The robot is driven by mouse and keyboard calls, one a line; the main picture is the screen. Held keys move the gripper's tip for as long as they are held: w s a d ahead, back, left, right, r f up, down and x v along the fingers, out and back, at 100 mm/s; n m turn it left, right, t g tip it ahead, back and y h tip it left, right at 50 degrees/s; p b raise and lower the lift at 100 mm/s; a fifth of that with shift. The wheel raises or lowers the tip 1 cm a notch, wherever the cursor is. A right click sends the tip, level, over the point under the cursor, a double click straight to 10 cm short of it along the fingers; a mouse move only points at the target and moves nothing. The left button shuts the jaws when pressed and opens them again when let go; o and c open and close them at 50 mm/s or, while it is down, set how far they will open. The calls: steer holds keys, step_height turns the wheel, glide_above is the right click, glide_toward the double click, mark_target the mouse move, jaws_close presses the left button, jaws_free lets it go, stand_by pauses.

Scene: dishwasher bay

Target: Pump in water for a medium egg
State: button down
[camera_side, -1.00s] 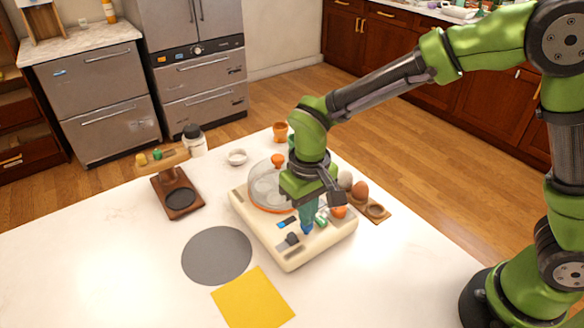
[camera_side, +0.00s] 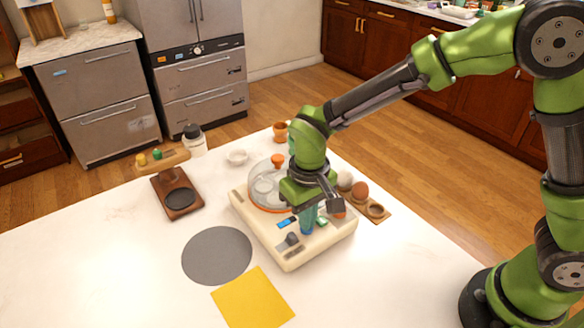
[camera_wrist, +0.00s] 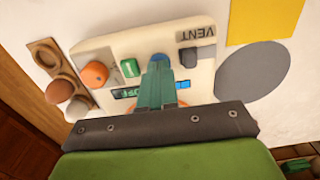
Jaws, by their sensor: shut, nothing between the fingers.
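The cream egg cooker (camera_side: 262,230) stands on the white counter, with a clear domed lid and an orange lid knob (camera_side: 277,160). My gripper (camera_side: 307,231) points down over its control panel, shut and empty. In the wrist view my fingertips (camera_wrist: 158,60) are at a blue round control (camera_wrist: 160,56), partly hidden behind them; I cannot tell whether they touch. The panel also carries a green button (camera_wrist: 130,68), an orange knob (camera_wrist: 95,74), a dark knob (camera_wrist: 188,56) by the word VENT, and a small display reading OFF (camera_wrist: 124,94).
A wooden holder with eggs (camera_side: 360,191) stands right of the cooker. A grey round mat (camera_side: 217,256) and a yellow sheet (camera_side: 253,299) lie in front. A brown stand (camera_side: 178,194), a white-bodied jar (camera_side: 195,141), a small white bowl (camera_side: 237,157) and an orange cup (camera_side: 280,131) are behind.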

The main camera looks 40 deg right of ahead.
steer(key=shift+r, duration=1.35)
step_height(320, 180, up, 15)
stand_by(0.6)
steer(key=s+d+m+t+y, duration=0.1)
steer(key=s+d+m+t, duration=0.1)
steer(key=s+d, duration=0.4)
steer(key=s+d+m+t+y, duration=0.1)
steer(key=s+d+t, duration=0.4)
steer(key=d, duration=0.5)
steer(key=shift+s+m, duration=0.45)
steer(key=shift+m, duration=0.05)
